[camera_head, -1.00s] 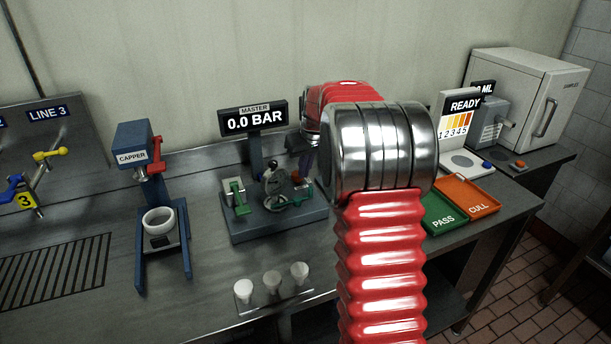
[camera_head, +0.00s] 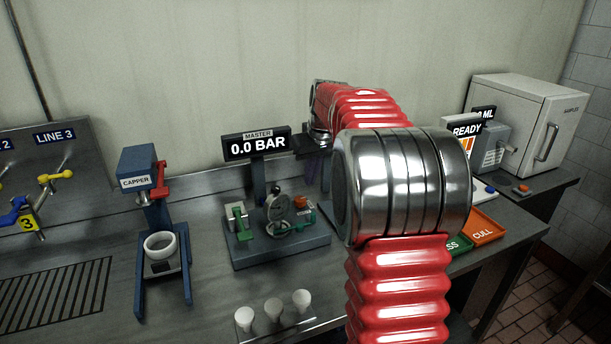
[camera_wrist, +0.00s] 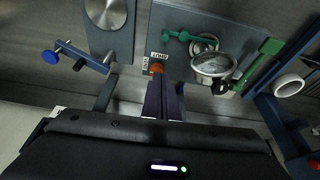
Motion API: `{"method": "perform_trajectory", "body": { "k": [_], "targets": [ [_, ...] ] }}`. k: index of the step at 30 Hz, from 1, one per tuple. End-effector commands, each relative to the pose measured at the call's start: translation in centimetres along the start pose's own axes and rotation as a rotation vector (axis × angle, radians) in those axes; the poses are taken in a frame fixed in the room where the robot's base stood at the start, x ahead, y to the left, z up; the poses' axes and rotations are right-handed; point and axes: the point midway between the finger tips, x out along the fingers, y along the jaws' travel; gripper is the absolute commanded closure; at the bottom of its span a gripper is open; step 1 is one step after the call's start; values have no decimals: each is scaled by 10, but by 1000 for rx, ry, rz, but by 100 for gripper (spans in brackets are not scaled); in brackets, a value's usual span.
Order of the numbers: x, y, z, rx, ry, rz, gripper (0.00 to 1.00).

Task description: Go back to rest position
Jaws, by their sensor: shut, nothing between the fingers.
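My gripper (camera_wrist: 162,100) shows in the wrist view as two dark fingers pressed together and empty. In this view, the fingers overlap the area just below an orange knob (camera_wrist: 157,68) beside small labels. In the head view, my red ribbed arm with its big metal joint fills the right middle. Its wrist end is up near the wall, right of the "0.0 BAR" master display (camera_head: 257,144). The dark gripper (camera_head: 312,146) there is small and partly hidden by my arm. It is above the bench fixture with the orange knob (camera_head: 300,202), apart from it.
The master fixture (camera_head: 280,245) carries a gauge and green handle.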

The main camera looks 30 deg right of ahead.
Motion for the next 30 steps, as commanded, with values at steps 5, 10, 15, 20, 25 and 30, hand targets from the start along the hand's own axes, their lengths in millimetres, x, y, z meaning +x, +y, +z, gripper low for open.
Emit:
{"method": "perform_trajectory", "body": {
  "k": [5, 10, 15, 20, 25, 30],
  "targets": [
    [0, 0, 0, 0, 0, 0, 100],
    [0, 1, 0, 18, 2, 1, 100],
    [17, 0, 15, 85, -27, 4, 100],
    [27, -9, 47, 139, -68, 6, 100],
    [20, -33, 80, 165, -88, 12, 100],
    [7, -60, 111, 173, -94, 16, 100]
  ]
}}
